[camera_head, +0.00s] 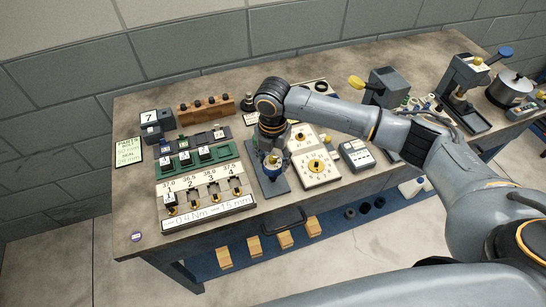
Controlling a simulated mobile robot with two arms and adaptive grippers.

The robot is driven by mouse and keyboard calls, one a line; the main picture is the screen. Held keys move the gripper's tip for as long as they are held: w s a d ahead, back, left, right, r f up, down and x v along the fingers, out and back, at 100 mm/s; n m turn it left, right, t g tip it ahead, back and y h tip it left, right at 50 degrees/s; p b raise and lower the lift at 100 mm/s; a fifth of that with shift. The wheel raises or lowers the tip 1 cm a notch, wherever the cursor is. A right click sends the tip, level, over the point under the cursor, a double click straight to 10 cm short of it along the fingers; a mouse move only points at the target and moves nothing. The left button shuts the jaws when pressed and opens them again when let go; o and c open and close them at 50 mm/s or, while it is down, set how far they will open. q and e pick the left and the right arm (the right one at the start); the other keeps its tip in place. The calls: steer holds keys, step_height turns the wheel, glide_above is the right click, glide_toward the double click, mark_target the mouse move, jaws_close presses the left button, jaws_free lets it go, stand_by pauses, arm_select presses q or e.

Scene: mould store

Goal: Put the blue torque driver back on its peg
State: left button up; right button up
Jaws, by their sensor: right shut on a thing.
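My right gripper (271,157) reaches down from above over a dark grey base plate (281,186) in the middle of the bench. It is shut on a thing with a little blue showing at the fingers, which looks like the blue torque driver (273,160). The gripper hides most of it. I cannot tell whether it touches the plate. A peg for it cannot be made out. My left gripper is not in view.
Left of the gripper stand a numbered rack (205,203) and a green tray (198,159). A press (463,80) stands far right. The bench's (130,215) front left corner is mostly clear.

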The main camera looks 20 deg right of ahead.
steer(key=shift+f+b, duration=0.3)
steer(key=shift+f, duration=0.6)
stand_by(0.4)
steer(key=o, duration=1.8)
steer(key=shift+c, duration=0.2)
steer(key=shift+r, duration=0.1)
step_height(320, 180, up, 5)
steer(key=p, duration=0.5)
steer(key=shift+r+p, duration=0.6)
steer(key=shift+r, duration=0.55)
